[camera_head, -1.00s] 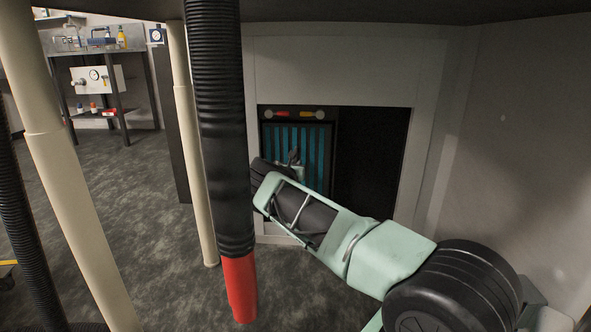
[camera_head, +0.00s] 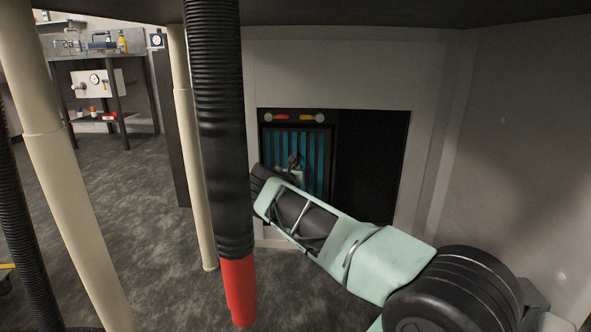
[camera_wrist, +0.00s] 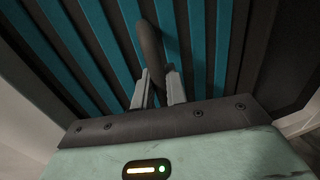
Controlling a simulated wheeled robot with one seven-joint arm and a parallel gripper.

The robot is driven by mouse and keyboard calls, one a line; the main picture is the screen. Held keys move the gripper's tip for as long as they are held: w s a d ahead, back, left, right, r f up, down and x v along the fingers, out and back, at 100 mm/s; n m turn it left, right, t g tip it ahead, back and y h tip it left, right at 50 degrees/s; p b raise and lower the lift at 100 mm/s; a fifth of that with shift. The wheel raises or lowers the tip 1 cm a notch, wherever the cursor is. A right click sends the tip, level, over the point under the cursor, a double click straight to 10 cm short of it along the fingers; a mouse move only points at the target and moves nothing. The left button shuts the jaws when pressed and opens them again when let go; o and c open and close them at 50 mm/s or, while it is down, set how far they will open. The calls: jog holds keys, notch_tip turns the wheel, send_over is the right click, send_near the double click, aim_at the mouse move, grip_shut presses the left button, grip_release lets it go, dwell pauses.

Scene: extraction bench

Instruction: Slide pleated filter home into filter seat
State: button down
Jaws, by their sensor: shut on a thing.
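The pleated filter (camera_head: 310,153), with blue and dark stripes in a dark frame, stands upright in the left part of a rectangular opening in the grey housing. In the wrist view the pleated filter (camera_wrist: 212,40) fills most of the picture. My gripper (camera_wrist: 158,84) is shut on the filter's dark curved handle (camera_wrist: 150,45). In the head view my gripper (camera_head: 291,166) is small and partly hidden by my arm. The filter seat cannot be told apart from the dark opening (camera_head: 372,160), whose right part is bare and black.
A black ribbed hose (camera_head: 215,110) with a red end (camera_head: 238,290) hangs in front, left of the opening. Pale posts (camera_head: 194,150) stand at the left. A red and a yellow piece (camera_head: 304,118) sit above the filter. A bench (camera_head: 95,75) stands far back left.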

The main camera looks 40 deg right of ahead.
jog(key=shift+f+b, duration=0.5)
jog(key=shift+f, duration=0.35)
dwell(0.4)
jog(key=c, duration=1.3)
grip_release()
jog(key=shift+c, duration=0.2)
jog(key=shift+f, duration=0.2)
jog(key=p+v, duration=1.7)
jog(key=shift+a+r, duration=0.15)
